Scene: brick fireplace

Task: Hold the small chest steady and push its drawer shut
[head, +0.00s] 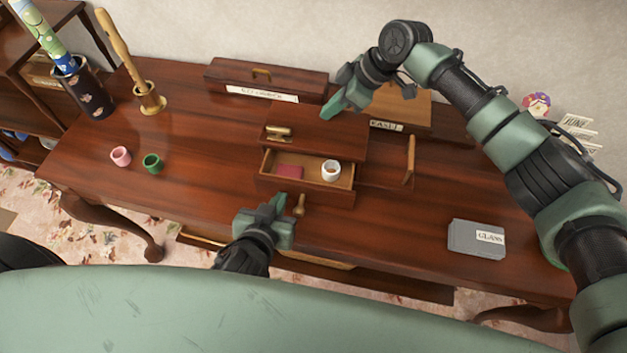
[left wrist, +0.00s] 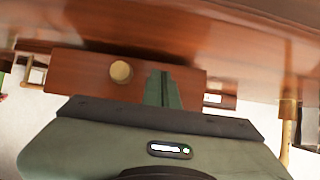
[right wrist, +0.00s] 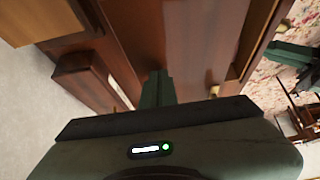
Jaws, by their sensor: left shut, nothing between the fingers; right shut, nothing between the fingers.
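The small chest (head: 345,130) is a dark wooden box with a brass handle on top, at the middle of the desk. Its drawer (head: 335,197) is pulled out toward me, with a dark red item (head: 289,171) and a white cup (head: 331,170) inside. My left gripper (head: 278,204) is shut and empty, in front of the drawer, left of its round knob (head: 299,206). The left wrist view shows its fingers before the drawer front (left wrist: 95,75); contact is unclear. My right gripper (head: 328,111) is shut and empty at the chest top's rear edge; contact is unclear.
A long labelled box (head: 267,80) and a cash box (head: 405,107) stand behind the chest. A pink cup (head: 121,156) and a green cup (head: 152,163) are left. A grey box (head: 476,239) lies right. A wooden handle (head: 410,160) stands close to the chest's right side.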

